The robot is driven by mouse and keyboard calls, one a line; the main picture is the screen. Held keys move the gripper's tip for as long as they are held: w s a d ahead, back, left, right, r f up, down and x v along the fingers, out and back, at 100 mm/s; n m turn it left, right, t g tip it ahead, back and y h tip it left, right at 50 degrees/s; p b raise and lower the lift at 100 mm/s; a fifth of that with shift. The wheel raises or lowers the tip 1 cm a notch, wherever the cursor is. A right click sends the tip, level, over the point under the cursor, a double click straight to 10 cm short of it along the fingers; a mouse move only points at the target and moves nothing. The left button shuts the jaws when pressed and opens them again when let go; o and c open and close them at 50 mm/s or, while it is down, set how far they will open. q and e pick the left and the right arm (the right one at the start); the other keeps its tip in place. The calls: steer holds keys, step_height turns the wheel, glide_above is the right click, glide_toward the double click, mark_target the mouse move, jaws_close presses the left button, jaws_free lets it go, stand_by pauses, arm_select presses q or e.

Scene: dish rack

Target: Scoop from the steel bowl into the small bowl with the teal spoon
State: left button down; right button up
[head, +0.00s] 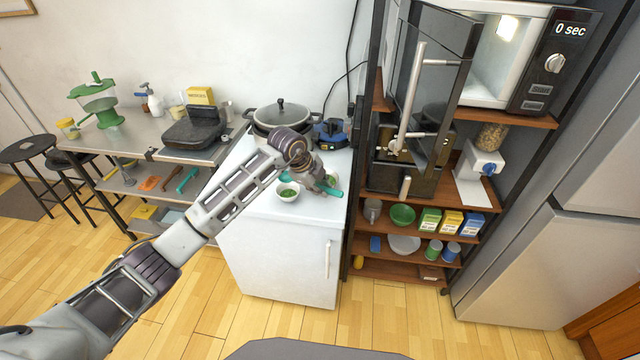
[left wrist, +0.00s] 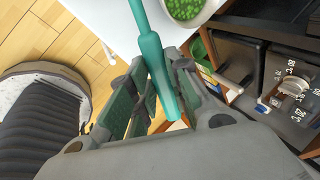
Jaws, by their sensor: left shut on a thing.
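My left gripper (head: 318,180) is shut on the teal spoon (head: 332,191) above the white counter. In the left wrist view the spoon's handle (left wrist: 156,65) runs between the finger pads of the gripper (left wrist: 150,95). A bit of teal also shows left of the gripper in the head view, above the small bowl. The small white bowl (head: 288,196) holds green bits and stands just left of the gripper. A second bowl with green contents is mostly hidden behind the gripper; I cannot make out its metal. A bowl of green pieces (left wrist: 185,9) shows at the wrist view's top edge. My right gripper is out of view.
A lidded pan (head: 281,116) and a blue-black device (head: 331,134) stand at the counter's back. A shelf unit (head: 420,271) with a green bowl (head: 402,215) and boxes stands close on the right. The counter's front part (head: 270,218) is clear.

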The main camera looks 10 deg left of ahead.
arm_select(q)
steer(key=shift+d+r+p, duration=0.1)
steer(key=shift+r+p, duration=0.15)
steer(key=shift+p, duration=0.2)
steer(key=shift+w+r+g+y+p, duration=0.15)
steer(key=shift+g+y+p, duration=0.15)
steer(key=shift+g+p, duration=0.6)
steer(key=shift+r+g+p, duration=0.15)
steer(key=shift+g+p, duration=0.15)
steer(key=shift+p, duration=0.4)
steer(key=shift+w+d+g+y, duration=0.1)
steer(key=shift+g+y, duration=0.2)
steer(key=shift+r+g+p, duration=0.1)
steer(key=shift+g+p, duration=0.2)
steer(key=shift+p, duration=0.1)
steer(key=shift+w+g+y, duration=0.15)
steer(key=shift+g+y, duration=0.25)
steer(key=shift+g, duration=0.2)
